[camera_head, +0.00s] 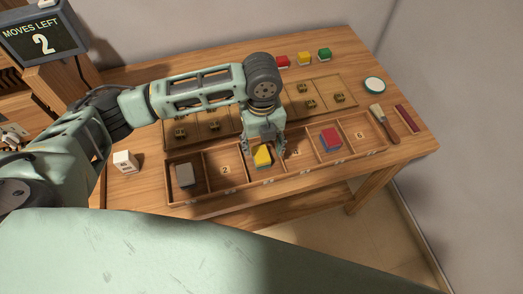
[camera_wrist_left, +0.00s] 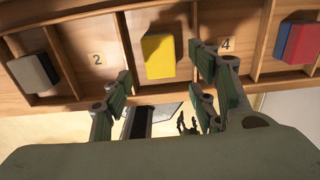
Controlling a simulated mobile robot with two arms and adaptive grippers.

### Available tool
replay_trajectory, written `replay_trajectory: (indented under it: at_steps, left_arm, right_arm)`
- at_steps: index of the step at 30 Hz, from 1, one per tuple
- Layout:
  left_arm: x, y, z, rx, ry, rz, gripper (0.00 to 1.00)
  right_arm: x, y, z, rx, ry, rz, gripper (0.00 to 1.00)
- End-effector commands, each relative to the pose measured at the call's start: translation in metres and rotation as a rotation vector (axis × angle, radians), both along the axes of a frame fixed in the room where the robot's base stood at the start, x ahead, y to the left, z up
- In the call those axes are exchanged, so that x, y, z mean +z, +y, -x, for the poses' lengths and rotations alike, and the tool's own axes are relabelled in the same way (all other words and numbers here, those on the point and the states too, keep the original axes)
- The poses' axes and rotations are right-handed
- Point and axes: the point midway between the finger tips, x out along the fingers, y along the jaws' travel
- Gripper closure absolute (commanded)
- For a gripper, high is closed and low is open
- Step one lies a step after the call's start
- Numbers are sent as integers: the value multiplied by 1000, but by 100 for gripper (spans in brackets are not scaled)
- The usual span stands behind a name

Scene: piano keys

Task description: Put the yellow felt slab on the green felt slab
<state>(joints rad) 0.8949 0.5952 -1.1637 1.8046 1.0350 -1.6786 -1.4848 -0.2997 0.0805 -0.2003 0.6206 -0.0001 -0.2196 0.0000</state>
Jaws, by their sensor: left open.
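A yellow felt slab (camera_head: 262,154) lies in the third compartment of the front wooden tray. It also shows in the left wrist view (camera_wrist_left: 158,57). What lies under it is not clear. My left gripper (camera_head: 265,143) is open above that compartment, pointing down. In the left wrist view its two fingers (camera_wrist_left: 160,75) are spread to either side of the slab, apart from it. No green slab shows clearly in the tray; a small green block (camera_head: 324,54) stands at the back of the table, beside a red and a yellow one.
The tray (camera_head: 218,193) has a grey slab (camera_head: 185,175) in its first compartment and a red-and-blue stack (camera_head: 330,140) in the fifth. Compartments 2, 4 and 6 look empty. A brush (camera_head: 383,123) lies at right. A screen (camera_head: 42,40) reads "MOVES LEFT 2".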

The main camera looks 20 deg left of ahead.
Motion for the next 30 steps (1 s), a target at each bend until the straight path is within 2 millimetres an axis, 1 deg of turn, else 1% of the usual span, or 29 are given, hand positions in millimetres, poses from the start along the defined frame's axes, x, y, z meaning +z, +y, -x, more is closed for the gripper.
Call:
replay_trajectory:
  at_steps: [1, 3, 6, 9, 12, 17, 30]
  left_arm:
    - [11, 0, -1, -1, -6, 1, 46]
    - [26, 0, -1, 0, -6, 1, 46]
    - [45, 0, -1, -1, -3, 1, 46]
    - [60, -1, -1, 0, -3, 1, 46]
    - [70, 0, -1, 0, -1, 0, 46]
    - [75, 0, 0, 0, 1, 0, 46]
    - [75, 0, 0, 0, 1, 1, 46]
  right_arm:
    - [-4, 1, 0, 0, 0, -2, 46]
    - [-7, 3, 0, -1, 0, -3, 46]
    - [-9, 4, 0, -1, 0, -4, 46]
    - [-11, 4, 0, -1, 0, -4, 46]
    - [-12, 4, 0, -1, 1, -4, 46]
    - [-12, 3, 0, -1, 1, -4, 46]
    - [-12, 1, 0, 0, 1, -1, 46]
